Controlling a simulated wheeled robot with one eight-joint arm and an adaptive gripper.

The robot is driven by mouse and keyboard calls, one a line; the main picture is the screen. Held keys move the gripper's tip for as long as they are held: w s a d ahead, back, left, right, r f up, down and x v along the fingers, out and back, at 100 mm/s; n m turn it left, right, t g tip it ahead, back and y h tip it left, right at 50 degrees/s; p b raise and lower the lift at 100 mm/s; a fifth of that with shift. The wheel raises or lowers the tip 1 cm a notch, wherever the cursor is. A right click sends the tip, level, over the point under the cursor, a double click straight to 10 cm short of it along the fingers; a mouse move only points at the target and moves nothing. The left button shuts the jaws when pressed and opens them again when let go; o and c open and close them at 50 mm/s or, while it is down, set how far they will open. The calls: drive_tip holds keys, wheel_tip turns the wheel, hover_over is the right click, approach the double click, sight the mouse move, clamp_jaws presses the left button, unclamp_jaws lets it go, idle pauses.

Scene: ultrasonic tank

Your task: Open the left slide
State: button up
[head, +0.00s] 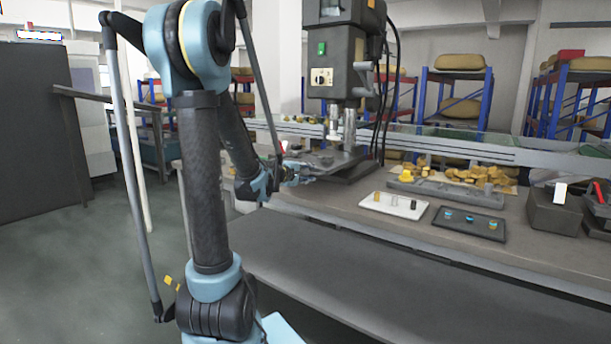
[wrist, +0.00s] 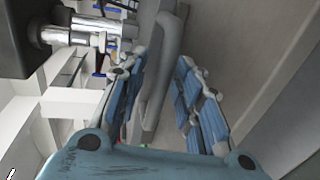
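My gripper (head: 300,174) is at the left end of the workbench, beside the base of a grey drill press (head: 345,70). In the wrist view my gripper (wrist: 163,95) has its two blue-padded fingers spread apart. A grey, rounded bar-like part (wrist: 164,75) shows between and beyond the fingers. I cannot tell whether the fingers touch it. I cannot pick out a left slide for certain in either view. My arm hides part of the area left of the press.
The workbench (head: 340,208) carries a white tray (head: 395,206) and a black tray (head: 468,223) with small parts. Yellow pieces (head: 470,175) lie behind them. A dark box (head: 555,210) stands at the right. The bench front is clear.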

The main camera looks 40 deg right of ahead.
drive_tip(key=shift+a, duration=0.1)
drive_tip(key=v, duration=1.2)
drive_tip(key=shift+f, duration=0.1)
idle(0.7)
drive_tip(key=s+a+f+m+g+y, duration=0.1)
drive_tip(key=s+a+f+y, duration=0.3)
drive_tip(key=a, duration=0.8)
drive_tip(key=s+a+f+m+y, duration=0.1)
drive_tip(key=s+a+f+y, duration=0.4)
drive_tip(key=a, duration=0.8)
drive_tip(key=s+a+f+m+g+y, duration=0.1)
drive_tip(key=s+a+f+y, duration=0.4)
drive_tip(key=a+f, duration=0.4)
drive_tip(key=a, duration=0.4)
drive_tip(key=shift+f+g+y, duration=0.25)
drive_tip(key=shift+g+y, duration=0.05)
drive_tip(key=shift+y, duration=0.1)
